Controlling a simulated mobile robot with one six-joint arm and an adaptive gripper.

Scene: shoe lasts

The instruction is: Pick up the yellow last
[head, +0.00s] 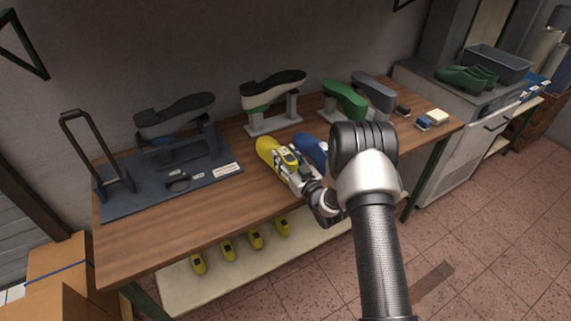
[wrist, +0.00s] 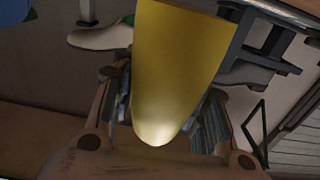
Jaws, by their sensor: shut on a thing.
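The yellow last (head: 265,147) is over the wooden workbench, near its middle. My gripper (head: 288,163) is shut on it, with a finger on each side. In the wrist view the yellow last (wrist: 183,60) fills the middle, between the two ribbed finger pads of my gripper (wrist: 165,108). Whether the last touches the bench top is hard to tell. A blue last (head: 311,151) is just right of it in the head view, partly hidden by my arm.
A dark rack (head: 150,190) with a grey shoe form stands at the left of the bench (head: 225,208). Green and grey lasts (head: 345,98) stand on supports behind. Several smaller yellow items (head: 228,251) are on the lower shelf. A grey bin (head: 498,65) is at the right.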

